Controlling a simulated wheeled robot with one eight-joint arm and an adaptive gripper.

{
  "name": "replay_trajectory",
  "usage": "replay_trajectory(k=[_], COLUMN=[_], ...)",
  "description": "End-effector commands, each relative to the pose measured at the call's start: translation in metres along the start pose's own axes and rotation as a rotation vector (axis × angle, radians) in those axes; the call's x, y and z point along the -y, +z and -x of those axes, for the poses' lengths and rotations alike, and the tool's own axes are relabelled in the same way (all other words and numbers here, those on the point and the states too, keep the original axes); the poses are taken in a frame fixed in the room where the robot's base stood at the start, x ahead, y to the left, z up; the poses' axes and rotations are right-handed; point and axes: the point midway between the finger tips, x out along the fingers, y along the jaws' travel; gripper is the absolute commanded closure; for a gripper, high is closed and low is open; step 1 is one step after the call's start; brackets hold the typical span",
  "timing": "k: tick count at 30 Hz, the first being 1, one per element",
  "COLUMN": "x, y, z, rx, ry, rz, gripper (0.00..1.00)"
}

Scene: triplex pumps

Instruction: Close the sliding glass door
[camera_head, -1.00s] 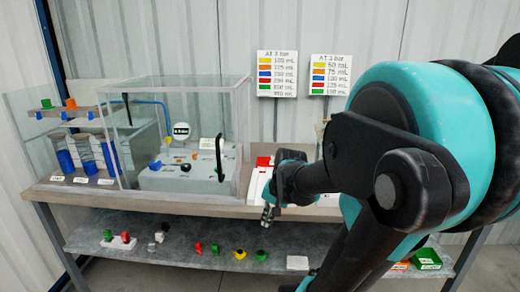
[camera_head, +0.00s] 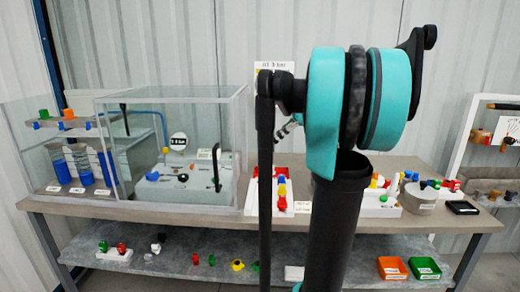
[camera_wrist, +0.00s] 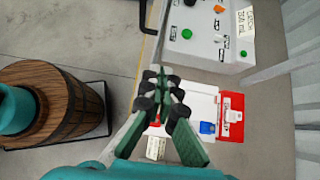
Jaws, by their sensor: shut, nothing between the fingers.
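The clear glass case (camera_head: 240,105) with the sliding door stands on the left of the bench, around a grey pump unit (camera_head: 180,182). A black upright bar (camera_head: 216,166) shows at its right front; I cannot tell if it is the door's handle. The glass is see-through, so how far the door stands open is unclear. My gripper (camera_wrist: 161,74) is shut and empty in the wrist view, above the bench beside the grey unit (camera_wrist: 205,45). In the head view my arm mostly hides it, to the right of the case.
A white tray with a red part (camera_wrist: 231,115) lies below my gripper in the wrist view. Coloured fittings (camera_head: 380,195) lie on the bench at the right. The lower shelf (camera_head: 180,262) holds several small parts. A wooden barrel (camera_wrist: 55,100) stands on the floor.

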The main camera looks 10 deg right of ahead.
Motion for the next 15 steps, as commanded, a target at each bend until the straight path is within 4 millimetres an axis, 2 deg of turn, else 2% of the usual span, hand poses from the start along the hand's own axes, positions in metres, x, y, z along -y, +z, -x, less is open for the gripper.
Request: replay_trajectory(k=[15], x=[-0.001], y=[0.002], z=[-0.097], rx=[-0.002], ry=[0.002], rz=[0.007], gripper=[1.00])
